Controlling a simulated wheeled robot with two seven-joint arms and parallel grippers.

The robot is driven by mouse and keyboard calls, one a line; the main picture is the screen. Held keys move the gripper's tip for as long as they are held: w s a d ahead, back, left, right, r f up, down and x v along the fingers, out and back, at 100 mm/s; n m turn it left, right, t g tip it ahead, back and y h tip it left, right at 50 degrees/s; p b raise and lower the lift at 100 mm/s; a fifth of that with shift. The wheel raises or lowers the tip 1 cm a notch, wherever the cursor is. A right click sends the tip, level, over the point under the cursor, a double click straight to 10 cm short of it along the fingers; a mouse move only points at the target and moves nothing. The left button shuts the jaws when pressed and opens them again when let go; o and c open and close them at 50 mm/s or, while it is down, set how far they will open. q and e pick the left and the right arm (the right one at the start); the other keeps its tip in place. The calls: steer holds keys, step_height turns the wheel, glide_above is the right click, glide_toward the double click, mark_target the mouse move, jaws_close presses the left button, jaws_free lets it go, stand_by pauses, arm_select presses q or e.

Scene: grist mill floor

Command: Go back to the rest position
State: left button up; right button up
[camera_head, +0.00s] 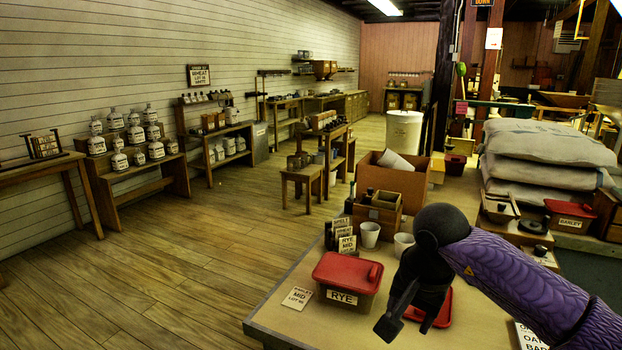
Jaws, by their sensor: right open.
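My right gripper (408,325) is black, at the end of a purple-sleeved arm that comes in from the lower right. It is open, with nothing seen between its fingers. It is above the front part of the table (285,325), in front of a red lid (440,309) that it partly covers. A box with a red lid and a RYE label (345,281) stands just left of it, apart from the fingers. My left gripper is not in view.
White cups (369,234), label cards (297,298) and a wooden crate (379,212) stand on the table around my right arm. Stacked sacks (545,150) and a BARLEY box (570,216) are at the right. The wooden floor (150,265) at the left is clear.

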steer(key=s+a+f+m+y, duration=0.3)
steer(key=a+f+m+y, duration=0.95)
steer(key=m, duration=0.45)
steer(key=s+d+f+m+t+h, duration=0.4)
steer(key=d+f+m, duration=0.2)
steer(key=f+m, duration=0.6)
steer(key=s+d+f+m+t+h, duration=0.4)
steer(key=f+m, duration=0.4)
steer(key=m, duration=0.7)
steer(key=s+d+f+m+g+h, duration=0.2)
steer(key=s+d+f+m, duration=0.1)
steer(key=s+f+m, duration=0.3)
steer(key=s+d+f+m+g+h, duration=0.2)
steer(key=s+d+f+m, duration=0.2)
steer(key=s, duration=0.4)
steer(key=s+d+f+m+g+h, duration=0.1)
steer(key=s+m+g, duration=0.2)
steer(key=s, duration=0.9)
steer(key=s+d+f+m+g, duration=0.1)
steer(key=s+m, duration=0.4)
steer(key=s, duration=0.6)
steer(key=f+g, duration=0.1)
steer(key=g, duration=0.1)
steer(key=shift+s+d+f+m+g+h, duration=0.15)
steer(key=shift+s+m+g+h, duration=0.2)
steer(key=shift+s+m+g, duration=0.05)
